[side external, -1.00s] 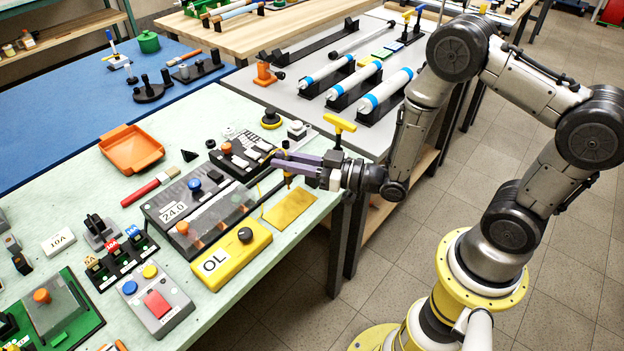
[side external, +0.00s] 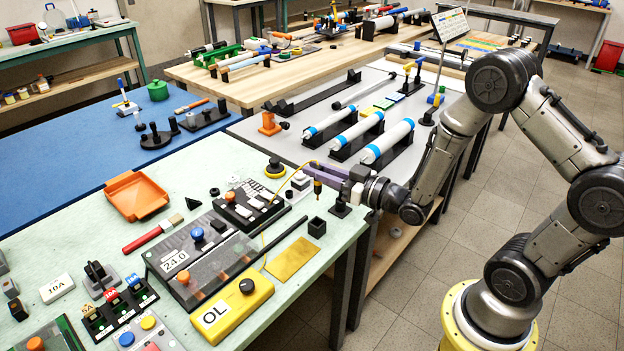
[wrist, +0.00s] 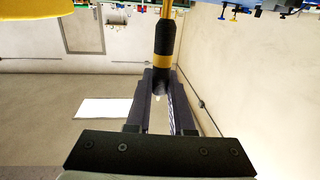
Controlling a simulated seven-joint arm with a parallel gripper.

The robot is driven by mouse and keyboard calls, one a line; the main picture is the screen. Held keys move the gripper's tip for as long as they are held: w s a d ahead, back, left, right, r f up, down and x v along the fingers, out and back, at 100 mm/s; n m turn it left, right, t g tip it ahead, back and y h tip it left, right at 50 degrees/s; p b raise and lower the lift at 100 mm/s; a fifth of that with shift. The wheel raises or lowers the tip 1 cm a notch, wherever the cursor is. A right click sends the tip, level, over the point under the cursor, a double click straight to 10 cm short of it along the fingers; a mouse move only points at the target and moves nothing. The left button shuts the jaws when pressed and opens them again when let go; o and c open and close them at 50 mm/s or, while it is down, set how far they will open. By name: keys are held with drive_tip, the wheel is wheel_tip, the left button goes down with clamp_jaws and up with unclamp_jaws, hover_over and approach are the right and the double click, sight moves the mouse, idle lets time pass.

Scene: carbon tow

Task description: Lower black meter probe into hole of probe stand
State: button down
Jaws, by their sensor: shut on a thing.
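My gripper (side external: 311,176) is shut on the black meter probe (side external: 318,187), which has a yellow band and hangs roughly upright between the purple fingers. In the wrist view, the probe (wrist: 163,42) stands between the gripper's fingertips (wrist: 163,76); its lower end is partly hidden there. The probe stand (side external: 317,227) is a small black square block with a dark opening on top, on the pale green bench. The probe is above the stand with a visible gap between them. I cannot tell how exactly it lines up with the hole.
A thin yellow lead (side external: 263,222) arcs from the probe towards the yellow meter (side external: 232,306). A flat yellow plate (side external: 292,259) and a dark rod (side external: 285,241) lie near the stand. A clear-covered 24.0 unit (side external: 210,262) is further left. The bench edge is close on the right.

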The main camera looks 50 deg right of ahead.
sight(318, 194)
drive_tip(key=shift+f, duration=0.1)
drive_tip(key=shift+f, duration=2.8)
drive_tip(key=shift+f, duration=2.5)
drive_tip(key=c, duration=0.7)
unclamp_jaws()
drive_tip(key=s, duration=0.5)
drive_tip(key=s+d, duration=0.1)
drive_tip(key=s, duration=0.1)
drive_tip(key=shift+s, duration=0.2)
drive_tip(key=shift+a, duration=0.15)
